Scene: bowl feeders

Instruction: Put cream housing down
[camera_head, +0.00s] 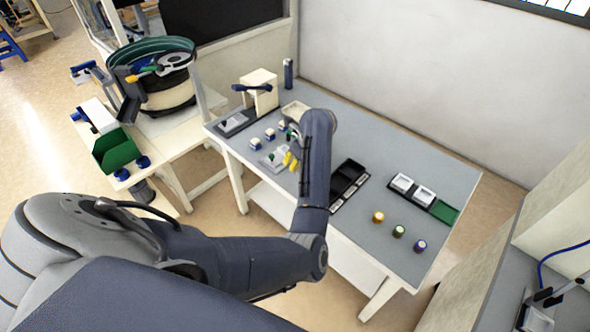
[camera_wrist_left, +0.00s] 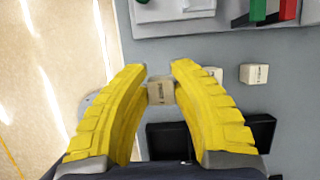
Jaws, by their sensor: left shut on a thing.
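My left gripper (camera_head: 291,161) is over the left part of the grey table, its yellow fingers pointing down. In the left wrist view the fingers (camera_wrist_left: 161,76) are closed on the cream housing (camera_wrist_left: 161,91), a small beige block with faint dark marking. In the head view I cannot make out the held housing. Whether it touches the table is not clear. A second cream block (camera_wrist_left: 254,74) sits on the table to the right of the fingers, and another (camera_wrist_left: 215,72) is partly hidden behind the right finger. My right gripper is not in view.
A black two-part bin (camera_head: 348,179) lies right of my arm. Small blue-and-white pieces (camera_head: 270,134) and a cream machine (camera_head: 260,92) stand on the left.

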